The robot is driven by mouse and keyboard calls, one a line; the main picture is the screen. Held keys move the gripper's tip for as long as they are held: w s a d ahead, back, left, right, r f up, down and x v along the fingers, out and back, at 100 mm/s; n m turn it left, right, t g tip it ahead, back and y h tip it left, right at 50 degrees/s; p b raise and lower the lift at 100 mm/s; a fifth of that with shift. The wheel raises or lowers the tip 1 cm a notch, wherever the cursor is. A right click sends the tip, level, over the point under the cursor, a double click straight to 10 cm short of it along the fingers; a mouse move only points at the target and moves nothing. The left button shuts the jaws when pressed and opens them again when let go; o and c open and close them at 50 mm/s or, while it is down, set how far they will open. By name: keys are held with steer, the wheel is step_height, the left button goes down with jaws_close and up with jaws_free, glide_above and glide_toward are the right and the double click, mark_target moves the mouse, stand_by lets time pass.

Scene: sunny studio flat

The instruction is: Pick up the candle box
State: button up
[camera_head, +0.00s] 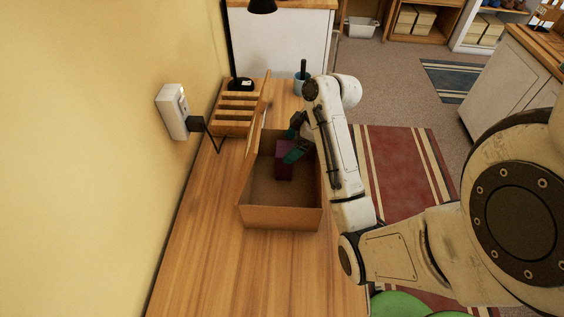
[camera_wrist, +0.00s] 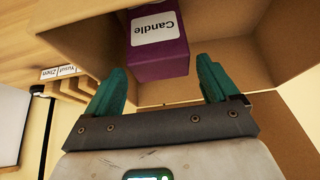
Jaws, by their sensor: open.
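The candle box is a purple box (camera_head: 284,174) inside an open cardboard box (camera_head: 281,217) on the wooden counter. In the wrist view the candle box (camera_wrist: 159,62) shows a white label reading "Candle", upside down. My gripper (camera_head: 296,140) reaches down into the cardboard box from its far right side. In the wrist view my gripper (camera_wrist: 158,80) has its green fingers spread apart, one on each side of the candle box's near end. I cannot tell how deep the fingers are along it. Nothing is held.
The cardboard walls (camera_wrist: 75,40) stand close around the fingers. A wooden rack (camera_head: 238,112) and a blue cup (camera_head: 300,84) stand behind the box. A wall socket with a plug (camera_head: 176,110) is on the left. The near counter (camera_head: 240,265) is clear.

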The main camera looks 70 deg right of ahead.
mark_target(281, 155)
steer(key=shift+x, duration=3.1)
steer(key=c, duration=0.9)
